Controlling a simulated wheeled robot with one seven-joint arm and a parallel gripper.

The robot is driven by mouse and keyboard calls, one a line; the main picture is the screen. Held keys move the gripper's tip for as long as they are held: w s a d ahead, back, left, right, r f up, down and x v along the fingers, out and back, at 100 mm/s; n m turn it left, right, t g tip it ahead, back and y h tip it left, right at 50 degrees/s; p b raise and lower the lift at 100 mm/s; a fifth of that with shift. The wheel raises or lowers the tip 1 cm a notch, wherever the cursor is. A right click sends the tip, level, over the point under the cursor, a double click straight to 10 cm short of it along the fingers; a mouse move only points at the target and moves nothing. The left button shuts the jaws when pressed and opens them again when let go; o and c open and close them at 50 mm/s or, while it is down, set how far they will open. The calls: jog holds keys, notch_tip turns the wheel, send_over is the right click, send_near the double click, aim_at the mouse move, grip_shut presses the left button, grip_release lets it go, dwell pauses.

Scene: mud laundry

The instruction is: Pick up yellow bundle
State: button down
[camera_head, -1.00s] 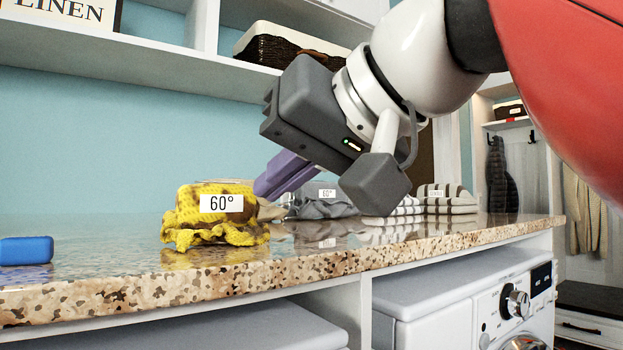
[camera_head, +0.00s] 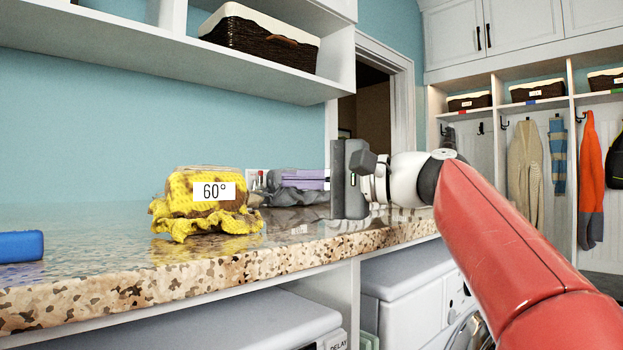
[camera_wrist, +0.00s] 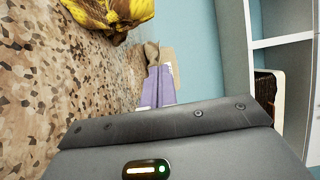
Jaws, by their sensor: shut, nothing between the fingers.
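The yellow bundle (camera_head: 195,210), a mottled yellow and brown cloth with a white "60°" label, sits on the speckled stone counter left of my gripper. It also shows at the top of the wrist view (camera_wrist: 118,14), partly cut off by the frame. My gripper (camera_head: 284,179) has purple fingers pointing left in the head view, low over the counter. The fingers are shut and empty, apart from the yellow bundle. In the wrist view the fingertips (camera_wrist: 160,70) lie close to a small brownish cloth piece (camera_wrist: 152,53); I cannot tell whether they touch it.
A grey bundle (camera_head: 295,196) lies on the counter by my fingers, partly hidden. A blue object (camera_head: 20,246) lies at the far left of the counter (camera_head: 120,285). A shelf with a wicker basket (camera_head: 258,42) hangs above. White machines (camera_head: 405,275) stand below.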

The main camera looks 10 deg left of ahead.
jog(key=x, duration=0.6)
jog(key=shift+p, duration=0.35)
jog(key=s, duration=0.1)
jog(key=s+b, duration=0.1)
jog(key=shift+s+d, duration=0.2)
jog(key=shift+s, duration=0.8)
jog(key=shift+s, duration=0.1)
jog(key=b, duration=0.4)
send_near(208, 201)
jog(key=a+r, duration=0.1)
jog(key=s+a, duration=0.1)
jog(key=s+a+r, duration=0.1)
jog(key=a, duration=0.1)
jog(key=shift+r, duration=0.3)
jog(key=shift+r+p, duration=0.1)
jog(key=shift+p, duration=0.2)
jog(key=shift+w, duration=0.15)
